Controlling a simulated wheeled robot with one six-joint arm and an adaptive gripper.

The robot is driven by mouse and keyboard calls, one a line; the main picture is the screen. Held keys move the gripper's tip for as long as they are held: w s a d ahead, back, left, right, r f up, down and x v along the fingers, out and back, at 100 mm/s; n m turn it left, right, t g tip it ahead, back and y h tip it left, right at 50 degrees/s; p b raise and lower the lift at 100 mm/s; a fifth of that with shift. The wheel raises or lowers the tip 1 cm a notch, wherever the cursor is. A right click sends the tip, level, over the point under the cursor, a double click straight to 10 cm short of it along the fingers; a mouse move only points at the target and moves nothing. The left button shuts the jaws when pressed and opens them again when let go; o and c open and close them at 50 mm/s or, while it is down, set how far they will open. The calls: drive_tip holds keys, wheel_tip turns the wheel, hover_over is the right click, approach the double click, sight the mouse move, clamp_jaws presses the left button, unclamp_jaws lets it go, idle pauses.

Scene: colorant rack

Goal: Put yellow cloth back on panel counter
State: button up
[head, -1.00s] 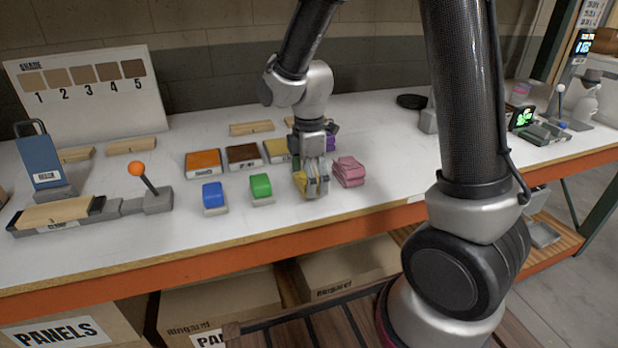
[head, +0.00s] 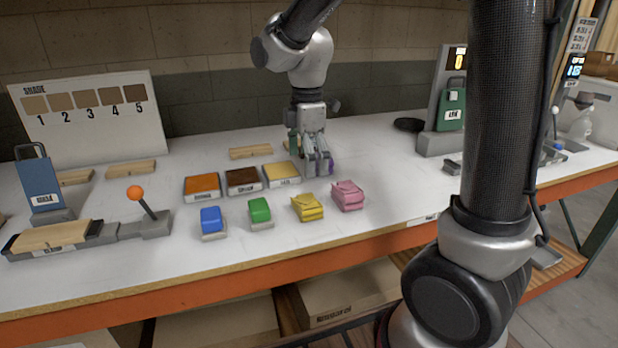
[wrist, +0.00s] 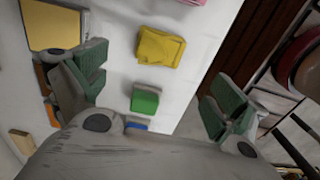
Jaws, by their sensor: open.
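The folded yellow cloth (head: 308,207) lies on the white panel counter (head: 150,270), between the green block and the pink cloth. It also shows in the wrist view (wrist: 160,47), lying flat and apart from my fingers. My gripper (head: 318,168) is above the counter, behind the yellow cloth and near the yellow pad. In the wrist view my gripper (wrist: 158,95) has its green-padded fingers spread wide with nothing between them.
A pink folded cloth (head: 347,196) lies right of the yellow one. Green (head: 260,211) and blue (head: 212,221) blocks stand to its left. Orange (head: 202,186), brown (head: 243,180) and yellow (head: 281,174) pads sit behind. The counter's front strip is clear.

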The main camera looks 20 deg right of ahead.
drive_tip(key=s+d+r+m+t, duration=0.2)
drive_tip(key=s+d+r+m, duration=0.1)
drive_tip(key=s+d+m, duration=0.4)
drive_tip(key=s+d+r+m+t, duration=0.2)
drive_tip(key=s+d+r+m, duration=0.2)
drive_tip(key=s+d+m, duration=0.3)
drive_tip(key=s+m, duration=0.4)
drive_tip(key=s, duration=0.1)
drive_tip(key=shift+d+r, duration=0.25)
drive_tip(key=shift+d, duration=0.15)
drive_tip(key=shift+c, duration=0.5)
